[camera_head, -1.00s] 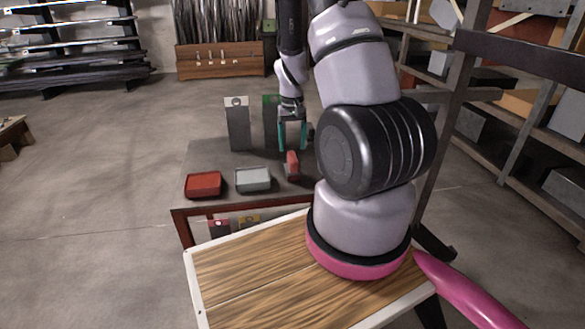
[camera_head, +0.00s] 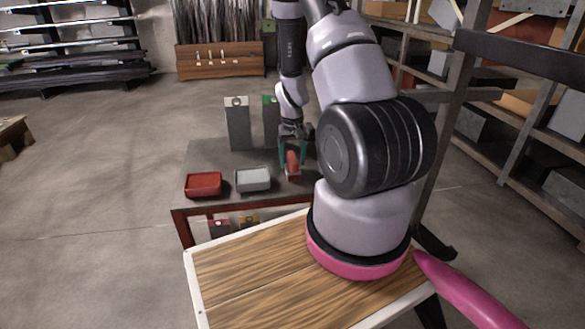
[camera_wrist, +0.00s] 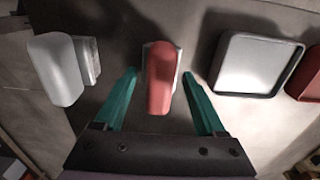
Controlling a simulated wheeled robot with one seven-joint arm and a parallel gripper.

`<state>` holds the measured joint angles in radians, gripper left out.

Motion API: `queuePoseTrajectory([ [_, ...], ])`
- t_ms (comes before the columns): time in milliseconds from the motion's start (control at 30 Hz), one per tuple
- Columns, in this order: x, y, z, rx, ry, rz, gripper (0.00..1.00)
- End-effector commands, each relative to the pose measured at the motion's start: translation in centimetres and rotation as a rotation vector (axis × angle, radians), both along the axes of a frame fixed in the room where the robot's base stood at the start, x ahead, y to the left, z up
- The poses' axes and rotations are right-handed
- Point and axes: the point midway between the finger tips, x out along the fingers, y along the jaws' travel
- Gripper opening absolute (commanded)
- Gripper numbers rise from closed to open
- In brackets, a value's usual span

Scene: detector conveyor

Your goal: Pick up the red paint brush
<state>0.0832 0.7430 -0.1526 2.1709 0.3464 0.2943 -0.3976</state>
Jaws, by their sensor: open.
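A red object (camera_head: 293,161), which I take to be the red paint brush, sits on the grey table (camera_head: 213,163). In the wrist view the red brush (camera_wrist: 161,80) has a rounded red top with a pale edge beneath it. My gripper (camera_head: 292,166) is over it with its teal fingers pointing down. In the wrist view the fingers of my gripper (camera_wrist: 163,82) are apart, one on each side of the brush, with a gap to each. Nothing is held. How far the fingertips are above the table cannot be told.
A white object (camera_wrist: 56,68) lies left of the brush in the wrist view. A grey tray (camera_head: 253,180) and a red tray (camera_head: 203,185) stand on the table's near left. A grey upright panel (camera_head: 237,124) and a green one (camera_head: 270,122) stand behind.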

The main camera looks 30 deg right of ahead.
Motion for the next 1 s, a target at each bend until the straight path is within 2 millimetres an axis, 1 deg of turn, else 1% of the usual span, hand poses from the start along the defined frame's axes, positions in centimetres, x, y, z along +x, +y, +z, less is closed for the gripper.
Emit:
queuePoseTrajectory([
  [567, 0.00, -0.01, -0.46, 0.000, 0.000, 0.000, 0.72],
  [600, 0.00, -0.01, -0.46, 0.000, 0.000, 0.000, 0.69],
  [667, 0.00, -0.01, -0.46, 0.000, 0.000, 0.000, 0.46],
  [700, 0.00, -0.01, -0.46, 0.000, 0.000, 0.000, 0.30],
  [767, 0.00, -0.01, -0.45, 0.000, 0.000, 0.000, 0.07],
  [800, 0.00, -0.01, -0.45, 0.000, 0.000, 0.000, 0.00],
  [1000, 0.01, 0.00, -0.37, 0.000, 0.000, 0.000, 0.00],
])
